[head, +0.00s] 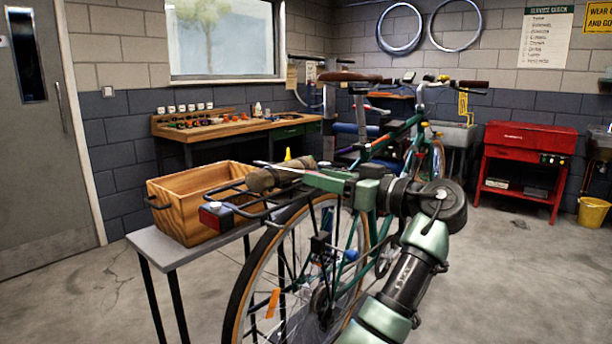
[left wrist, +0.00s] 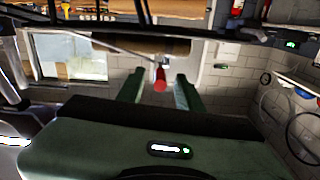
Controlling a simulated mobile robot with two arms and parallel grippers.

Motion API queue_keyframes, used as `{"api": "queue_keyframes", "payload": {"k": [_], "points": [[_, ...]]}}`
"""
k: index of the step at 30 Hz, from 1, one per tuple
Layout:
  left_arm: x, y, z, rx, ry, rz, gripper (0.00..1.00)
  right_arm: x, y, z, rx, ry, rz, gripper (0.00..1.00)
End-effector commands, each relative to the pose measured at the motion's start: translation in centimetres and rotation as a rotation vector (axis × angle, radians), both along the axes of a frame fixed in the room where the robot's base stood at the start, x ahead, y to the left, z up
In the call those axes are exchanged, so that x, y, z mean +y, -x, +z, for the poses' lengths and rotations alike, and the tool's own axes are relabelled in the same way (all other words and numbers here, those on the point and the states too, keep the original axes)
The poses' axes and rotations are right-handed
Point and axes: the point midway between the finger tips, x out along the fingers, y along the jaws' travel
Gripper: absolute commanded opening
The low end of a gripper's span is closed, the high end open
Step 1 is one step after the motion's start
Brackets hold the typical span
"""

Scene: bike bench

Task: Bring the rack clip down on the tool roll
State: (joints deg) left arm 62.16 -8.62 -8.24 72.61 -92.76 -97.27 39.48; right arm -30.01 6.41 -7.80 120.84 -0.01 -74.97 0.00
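The brown tool roll (head: 272,179) lies across the bicycle's black rear rack (head: 232,207). The rack clip (head: 272,164) is a thin pale bar running above the roll towards my left gripper (head: 312,179). In the left wrist view the clip's bar (left wrist: 115,49) ends in a red tip (left wrist: 160,80). This tip shows between the two green fingers of my left gripper (left wrist: 160,92), with a gap on each side. The gripper is open. Whether the clip touches the roll cannot be told. My right gripper is not in view.
A wooden crate (head: 176,212) stands on a grey table (head: 165,250) beside the rack. The bicycle's rear wheel (head: 250,290) is below. A workbench (head: 255,126) stands along the back wall, with a red cabinet (head: 528,140) at the right.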

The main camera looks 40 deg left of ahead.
Motion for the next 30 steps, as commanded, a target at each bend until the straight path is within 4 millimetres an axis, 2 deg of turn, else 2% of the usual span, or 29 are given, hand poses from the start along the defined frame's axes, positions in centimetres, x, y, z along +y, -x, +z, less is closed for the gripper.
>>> {"api": "queue_keyframes", "payload": {"k": [3,9,19,20,23,24,30], "points": [[2.1,-0.1,0.0,0.000,0.000,0.003,0.36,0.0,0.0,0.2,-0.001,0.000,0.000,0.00],[4.2,-0.3,-0.1,0.001,0.001,0.000,0.36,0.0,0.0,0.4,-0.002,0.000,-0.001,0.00],[4.7,-0.4,-0.1,0.001,0.001,-0.002,0.36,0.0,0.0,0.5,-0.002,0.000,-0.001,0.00],[4.7,-0.4,-0.1,0.001,0.001,-0.002,0.31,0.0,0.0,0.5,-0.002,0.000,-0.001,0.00],[4.7,-0.4,-0.1,0.001,0.001,-0.002,0.03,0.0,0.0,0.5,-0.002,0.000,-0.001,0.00],[4.7,-0.4,-0.1,0.001,0.001,-0.002,0.00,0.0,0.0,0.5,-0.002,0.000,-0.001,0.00],[4.7,-0.4,-0.1,0.001,0.001,-0.002,0.00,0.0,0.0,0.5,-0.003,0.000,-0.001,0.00]]}}
